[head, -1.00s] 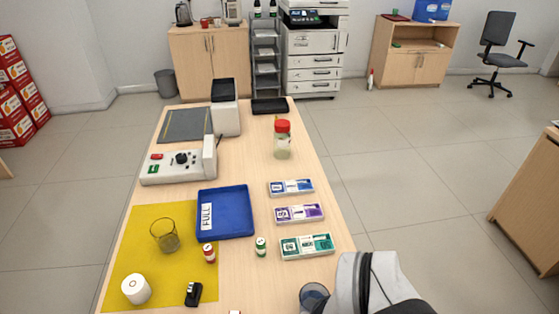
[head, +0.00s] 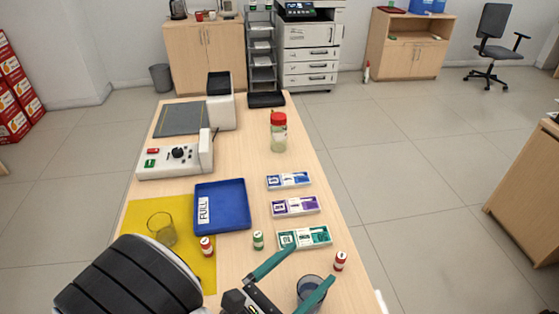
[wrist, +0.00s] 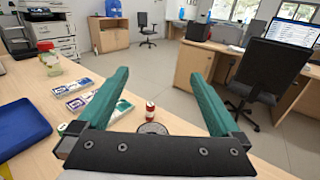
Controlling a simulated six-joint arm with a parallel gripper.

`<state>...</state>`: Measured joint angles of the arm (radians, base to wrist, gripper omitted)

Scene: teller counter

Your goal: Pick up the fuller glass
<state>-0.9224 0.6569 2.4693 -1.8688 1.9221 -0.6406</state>
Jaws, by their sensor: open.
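One clear glass (head: 162,228) stands on the yellow mat at the left in the head view. A second glass (head: 311,291) stands at the table's near right and looks dark bluish inside. The fill levels are too unclear to compare. My gripper (head: 311,265) has green fingers, spread apart and empty. In the head view the fingers lie on either side of the second glass, one crossing its edge. In the wrist view the rim of this glass (wrist: 153,128) shows low between the fingers, mostly hidden by the gripper body. Contact is not visible.
A red-capped can (head: 340,261) stands just beyond the second glass. Green (head: 258,240) and red (head: 207,247) cans stand near the blue tray (head: 235,221). Several flat boxes (head: 303,237) line the right side. A red-lidded jar (head: 278,135) stands farther back.

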